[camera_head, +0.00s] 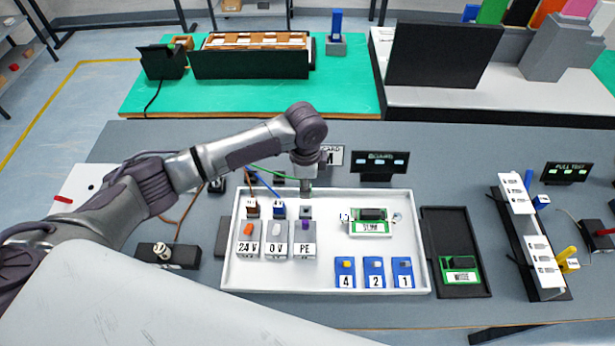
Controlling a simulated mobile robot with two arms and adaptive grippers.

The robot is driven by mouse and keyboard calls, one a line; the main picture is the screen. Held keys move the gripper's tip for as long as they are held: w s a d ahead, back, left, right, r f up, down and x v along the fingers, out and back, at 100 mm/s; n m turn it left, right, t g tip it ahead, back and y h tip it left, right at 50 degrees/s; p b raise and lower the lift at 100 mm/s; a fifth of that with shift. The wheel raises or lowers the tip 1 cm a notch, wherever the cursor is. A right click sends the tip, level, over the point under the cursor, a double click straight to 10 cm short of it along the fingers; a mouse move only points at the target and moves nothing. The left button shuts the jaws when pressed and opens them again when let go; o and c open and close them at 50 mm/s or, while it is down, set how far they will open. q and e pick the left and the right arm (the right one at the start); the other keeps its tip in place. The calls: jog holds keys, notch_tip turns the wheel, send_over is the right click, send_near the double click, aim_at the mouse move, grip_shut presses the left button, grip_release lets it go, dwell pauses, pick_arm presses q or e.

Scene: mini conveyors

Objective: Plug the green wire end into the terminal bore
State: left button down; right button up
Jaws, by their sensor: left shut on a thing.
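My left gripper (306,190) points down over the back edge of the white tray, just behind the PE terminal block (305,248). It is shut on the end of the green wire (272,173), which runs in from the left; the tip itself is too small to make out. A small grey piece (305,212) sits below the fingertips, behind the PE block. I cannot see its bore, or whether the wire touches it. The 24 V block (248,246) and 0 V block (277,246) stand to the left. My right gripper is out of view.
The white tray (226,270) also holds a green-framed module and blue blocks numbered 4, 2 and 1. Brown (250,182) and blue (266,188) wires run close left of the gripper. A black tray (430,250) lies to the right.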

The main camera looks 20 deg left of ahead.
pick_arm(q)
jog(key=shift+a, duration=0.1)
jog(key=shift+r+p, duration=0.1)
jog(key=shift+p, duration=0.3)
jog(key=shift+f, duration=0.3)
jog(key=shift+f+b, duration=0.55)
jog(key=shift+f, duration=0.2)
jog(key=shift+f+b, duration=0.95)
jog(key=shift+f, duration=1)
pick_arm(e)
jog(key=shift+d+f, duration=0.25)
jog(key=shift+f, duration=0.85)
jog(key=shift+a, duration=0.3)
pick_arm(q)
jog(key=shift+p, duration=0.35)
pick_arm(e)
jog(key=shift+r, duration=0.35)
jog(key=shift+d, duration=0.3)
